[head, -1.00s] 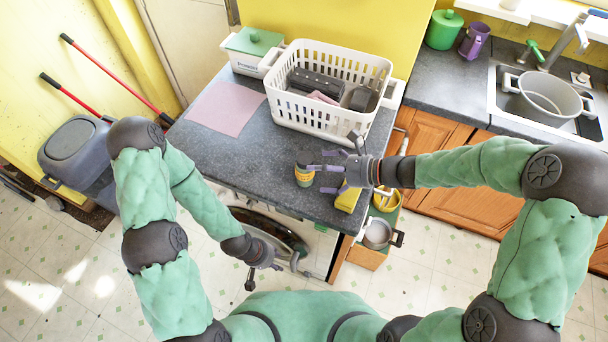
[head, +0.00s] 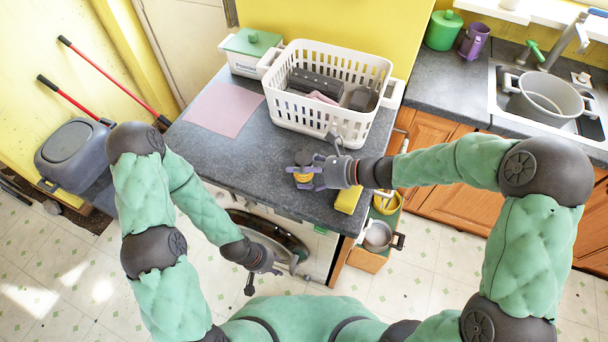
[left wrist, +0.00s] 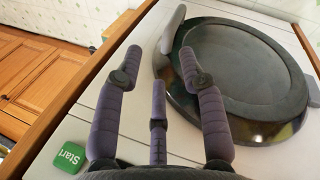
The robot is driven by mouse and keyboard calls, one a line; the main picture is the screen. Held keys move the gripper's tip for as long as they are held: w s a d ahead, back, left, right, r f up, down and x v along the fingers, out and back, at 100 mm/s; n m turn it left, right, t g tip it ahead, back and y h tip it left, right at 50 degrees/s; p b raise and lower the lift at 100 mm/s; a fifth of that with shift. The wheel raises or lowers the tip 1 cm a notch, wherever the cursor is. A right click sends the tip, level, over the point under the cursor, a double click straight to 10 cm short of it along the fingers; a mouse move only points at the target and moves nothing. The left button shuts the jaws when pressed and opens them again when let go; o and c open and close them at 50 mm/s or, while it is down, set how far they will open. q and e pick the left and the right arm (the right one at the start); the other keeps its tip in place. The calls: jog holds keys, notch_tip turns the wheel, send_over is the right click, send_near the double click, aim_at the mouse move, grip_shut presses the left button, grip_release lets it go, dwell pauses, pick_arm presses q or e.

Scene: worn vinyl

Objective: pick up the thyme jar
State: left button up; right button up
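The thyme jar (head: 303,178), small with a dark lid and yellow label, stands near the front edge of the grey counter in the head view. My right gripper (head: 306,176) is at the jar from the right, its fingers reaching around the body and partly hiding it. Whether they press on the jar cannot be told. My left gripper (head: 264,279) hangs low in front of the washing machine, away from the jar. In the left wrist view its fingers (left wrist: 160,75) are spread, with nothing between them.
A white basket (head: 318,120) with dark items stands just behind the jar. A yellow block (head: 348,199) lies right of the jar at the counter edge. A pink cloth (head: 222,108) and a green-lidded box (head: 250,52) are further left. The counter left of the jar is clear.

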aim_at(312, 164)
dwell(0.3)
jog(key=shift+r+p, duration=0.35)
jog(key=shift+r, duration=0.25)
notch_tip(312, 164, up, 2)
jog(key=shift+r+p, duration=0.2)
jog(key=shift+p, duration=0.35)
jog(key=s+d+r, duration=0.1)
jog(key=d+r+p, duration=0.1)
jog(key=r, duration=0.1)
jog(key=s+d+r+p, duration=0.1)
jog(key=r, duration=0.1)
jog(key=shift+s+d, duration=0.2)
jog(key=shift+s, duration=0.15)
jog(key=s+d+r, duration=0.1)
jog(key=s+d, duration=0.1)
jog(key=s+d+r+p, duration=0.1)
jog(key=s+d+r, duration=0.1)
jog(key=s+d+r+p, duration=0.1)
jog(key=s+d, duration=0.1)
jog(key=d, duration=0.1)
jog(key=shift+s+d+r, duration=0.1)
jog(key=shift+s+r, duration=0.1)
jog(key=shift+s, duration=0.05)
